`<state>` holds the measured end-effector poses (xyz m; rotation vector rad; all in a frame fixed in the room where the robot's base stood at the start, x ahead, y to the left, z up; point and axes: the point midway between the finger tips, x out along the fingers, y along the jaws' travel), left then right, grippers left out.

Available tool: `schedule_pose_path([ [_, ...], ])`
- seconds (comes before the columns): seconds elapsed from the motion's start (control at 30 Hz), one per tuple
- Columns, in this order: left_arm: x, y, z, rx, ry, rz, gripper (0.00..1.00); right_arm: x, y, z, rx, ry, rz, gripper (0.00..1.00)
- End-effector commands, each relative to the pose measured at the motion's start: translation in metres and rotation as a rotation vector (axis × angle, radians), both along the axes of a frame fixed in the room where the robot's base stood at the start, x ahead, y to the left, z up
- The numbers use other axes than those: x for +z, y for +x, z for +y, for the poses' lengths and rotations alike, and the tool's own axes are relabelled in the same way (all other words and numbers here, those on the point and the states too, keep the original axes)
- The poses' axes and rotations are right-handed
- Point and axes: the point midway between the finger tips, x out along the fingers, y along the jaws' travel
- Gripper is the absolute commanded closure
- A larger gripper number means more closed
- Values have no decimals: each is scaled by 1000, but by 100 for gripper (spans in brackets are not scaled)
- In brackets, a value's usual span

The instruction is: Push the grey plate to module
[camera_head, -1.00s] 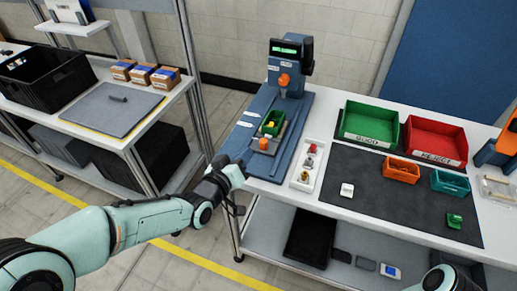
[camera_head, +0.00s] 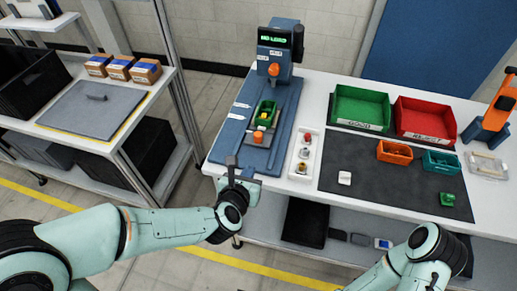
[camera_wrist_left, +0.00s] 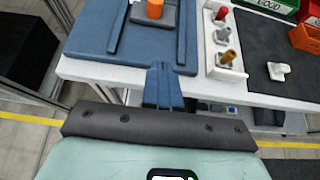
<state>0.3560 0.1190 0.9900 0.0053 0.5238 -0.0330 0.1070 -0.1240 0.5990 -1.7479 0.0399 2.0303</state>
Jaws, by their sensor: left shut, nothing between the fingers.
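The grey plate (camera_head: 256,145) lies between the rails of a blue board (camera_head: 222,143) on the white table. It carries an orange knob (camera_head: 258,138) at its near end and a green tray (camera_head: 265,112) with a yellow piece behind that. The module (camera_head: 275,52), a blue-grey unit with a lit green display, stands at the board's far end, apart from the plate. My left gripper (camera_head: 243,172) is shut and empty at the board's near edge, short of the plate. The left wrist view shows its fingertips (camera_wrist_left: 161,70) together, with the plate (camera_wrist_left: 148,20) ahead. My right gripper is out of view.
A white holder (camera_head: 305,155) with small parts stands close right of the board. Green (camera_head: 361,107) and red (camera_head: 425,119) bins stand behind a dark mat (camera_head: 380,188). A shelf unit (camera_head: 140,110) stands left across a gap.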

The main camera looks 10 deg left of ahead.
Motion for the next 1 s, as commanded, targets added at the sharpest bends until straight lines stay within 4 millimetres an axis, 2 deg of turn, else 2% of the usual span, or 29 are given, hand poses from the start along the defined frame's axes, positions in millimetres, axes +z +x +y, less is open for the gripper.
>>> schedule_pose_path([
  [0.43, -43, 74, -2, 0, 2, 2, 100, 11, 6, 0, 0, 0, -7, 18],
  [0.6, -38, 100, -3, -1, 3, -2, 100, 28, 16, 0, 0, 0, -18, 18],
  [0.8, -40, 111, -3, -1, 3, -1, 100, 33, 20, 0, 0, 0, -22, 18],
  [1.0, -42, 112, -3, -1, 3, -1, 100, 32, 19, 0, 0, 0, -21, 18],
])
